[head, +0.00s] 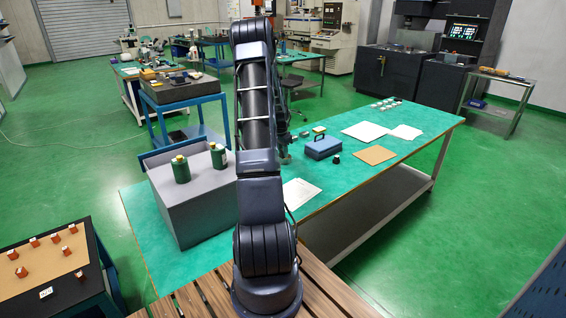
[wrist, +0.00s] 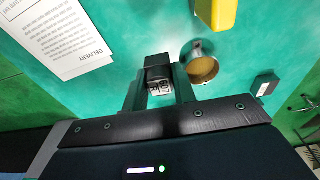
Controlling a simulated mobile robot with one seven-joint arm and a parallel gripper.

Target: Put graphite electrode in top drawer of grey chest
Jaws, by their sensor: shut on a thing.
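My gripper (wrist: 159,95) shows in the wrist view, shut on a small dark block, the graphite electrode (wrist: 158,70). A white label with dark characters shows between the fingers. The green bench top lies beneath it; I cannot tell how high the block is held. In the head view my arm hides the gripper and the block. The grey chest (head: 192,216) stands on the left end of the green bench, left of my arm. I cannot make out its drawer fronts or whether a drawer is open.
Two green canisters (head: 181,169) stand on the chest. In the wrist view, a metal cup (wrist: 203,66) with brown contents is right of the gripper, a yellow object (wrist: 223,14) beyond, and a delivery sheet (wrist: 70,35) left. A blue case (head: 323,148) sits on the bench (head: 400,165).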

